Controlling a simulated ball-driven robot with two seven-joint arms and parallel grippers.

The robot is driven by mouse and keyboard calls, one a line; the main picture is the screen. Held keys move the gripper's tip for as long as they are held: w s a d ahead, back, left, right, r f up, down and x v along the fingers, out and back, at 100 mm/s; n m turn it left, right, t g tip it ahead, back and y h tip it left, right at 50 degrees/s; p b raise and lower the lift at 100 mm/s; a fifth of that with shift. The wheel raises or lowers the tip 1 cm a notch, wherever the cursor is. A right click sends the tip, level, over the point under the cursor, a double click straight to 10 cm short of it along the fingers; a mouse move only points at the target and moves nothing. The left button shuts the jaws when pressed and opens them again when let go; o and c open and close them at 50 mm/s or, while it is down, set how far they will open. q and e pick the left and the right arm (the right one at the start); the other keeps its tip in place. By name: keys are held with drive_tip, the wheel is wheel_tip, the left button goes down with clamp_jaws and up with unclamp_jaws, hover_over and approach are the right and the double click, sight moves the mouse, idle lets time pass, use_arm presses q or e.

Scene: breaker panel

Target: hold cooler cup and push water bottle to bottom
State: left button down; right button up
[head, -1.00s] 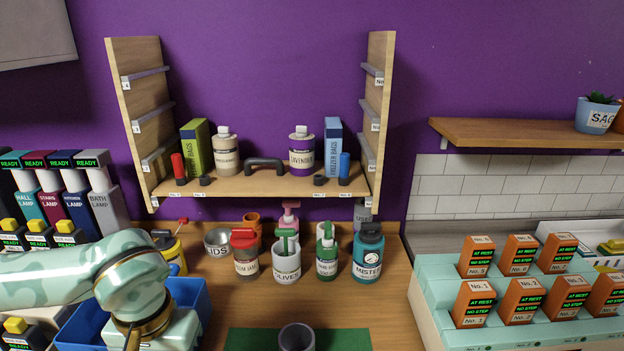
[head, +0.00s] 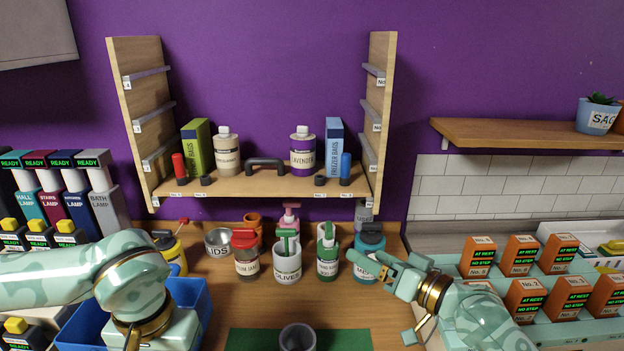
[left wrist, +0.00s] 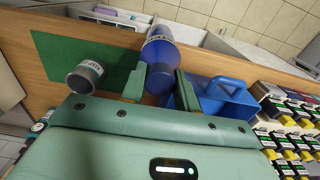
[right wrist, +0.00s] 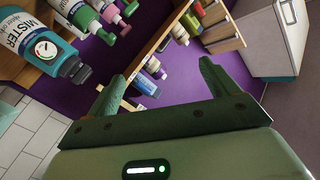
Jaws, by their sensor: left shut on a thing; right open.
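A grey cooler cup (head: 297,338) stands on the green mat at the bottom of the head view. It also shows in the left wrist view (left wrist: 84,78), left of my left gripper. My left gripper (left wrist: 158,85) is shut on a blue labelled cylinder, which looks like the water bottle (left wrist: 160,55). It is held apart from the cup. The left fingers are out of the head view. My right gripper (head: 372,263) is open and empty, in front of the teal Mister bottle (head: 369,240). The right wrist view shows its fingers (right wrist: 160,85) spread with nothing between.
Several jars and pump bottles, such as the Olives jar (head: 287,262), line the counter's back. A blue bin (head: 195,295) stands at the left. Orange boxes in a pale rack (head: 440,315) fill the right. The green mat (head: 245,342) is clear around the cup.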

drive_tip(key=s+a+f+n+g, duration=0.2)
drive_tip(key=s+f+n, duration=0.1)
drive_tip(key=f, duration=0.2)
drive_tip(key=s+a+f+n+g+h, duration=0.1)
drive_tip(key=s+a+f+n+g, duration=0.1)
drive_tip(key=f, duration=0.4)
drive_tip(key=s+a+f+n+g, duration=0.2)
drive_tip(key=s+a+f+n, duration=0.1)
drive_tip(key=f, duration=0.3)
drive_tip(key=shift+s+f+n+h, duration=0.15)
drive_tip(key=shift+s+n+h, duration=0.15)
drive_tip(key=shift+s, duration=0.25)
drive_tip(key=x, duration=0.9)
drive_tip(key=shift+w+a+f, duration=0.2)
drive_tip(key=shift+w+f, duration=0.05)
drive_tip(key=c, duration=1)
drive_tip(key=shift+c, duration=0.2)
use_arm(q)
drive_tip(key=shift+r, duration=0.1)
